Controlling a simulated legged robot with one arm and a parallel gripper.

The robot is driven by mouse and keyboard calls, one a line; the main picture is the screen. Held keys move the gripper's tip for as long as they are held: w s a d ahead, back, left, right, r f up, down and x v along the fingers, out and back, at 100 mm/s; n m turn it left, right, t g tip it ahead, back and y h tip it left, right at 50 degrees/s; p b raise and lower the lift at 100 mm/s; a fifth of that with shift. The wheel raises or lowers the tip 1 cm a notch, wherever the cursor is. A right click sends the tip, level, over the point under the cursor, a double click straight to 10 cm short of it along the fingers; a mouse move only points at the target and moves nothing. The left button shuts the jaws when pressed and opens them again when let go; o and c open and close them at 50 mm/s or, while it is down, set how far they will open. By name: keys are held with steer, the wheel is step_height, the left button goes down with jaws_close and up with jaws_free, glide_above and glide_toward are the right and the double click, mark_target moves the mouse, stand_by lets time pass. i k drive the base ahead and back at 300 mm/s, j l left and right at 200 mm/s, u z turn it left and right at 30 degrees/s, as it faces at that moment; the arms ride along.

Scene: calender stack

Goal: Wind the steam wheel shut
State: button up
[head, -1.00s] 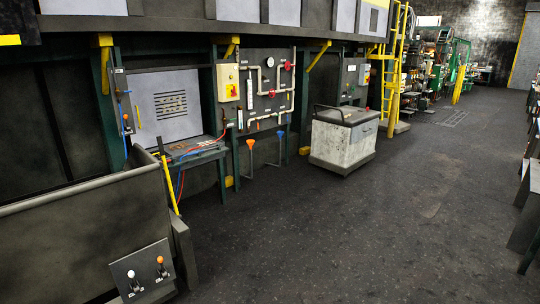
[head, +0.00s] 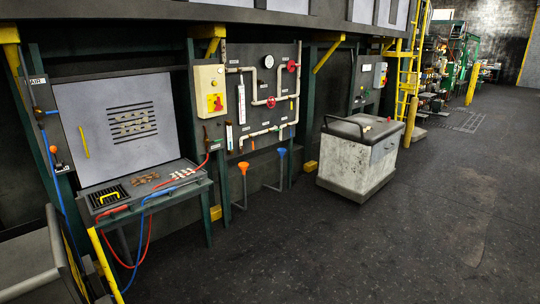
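A dark panel with cream pipes (head: 247,141) stands left of the middle in the head view. Two red wheels sit on its piping: an upper right wheel (head: 292,66) and a lower wheel (head: 271,102) near the panel's middle. The small labels beside them are too small to read, so I cannot tell which one is the steam wheel. I also cannot tell how far either wheel is turned. My gripper is not in view.
A worn grey cart (head: 352,160) stands on the floor right of the panel. An orange funnel (head: 243,168) and a blue funnel (head: 281,154) stick out below the panel. A workbench (head: 180,195) with hoses is at left. The dark floor (head: 400,235) in front is clear.

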mark_target(272, 102)
steer(key=i, duration=2)
steer(key=i+u, duration=0.1)
steer(key=i, duration=0.9)
steer(key=i+l, duration=0.15)
steer(key=i, duration=0.8)
steer(key=i+l, duration=0.15)
steer(key=i, duration=0.85)
steer(key=j+u, duration=0.05)
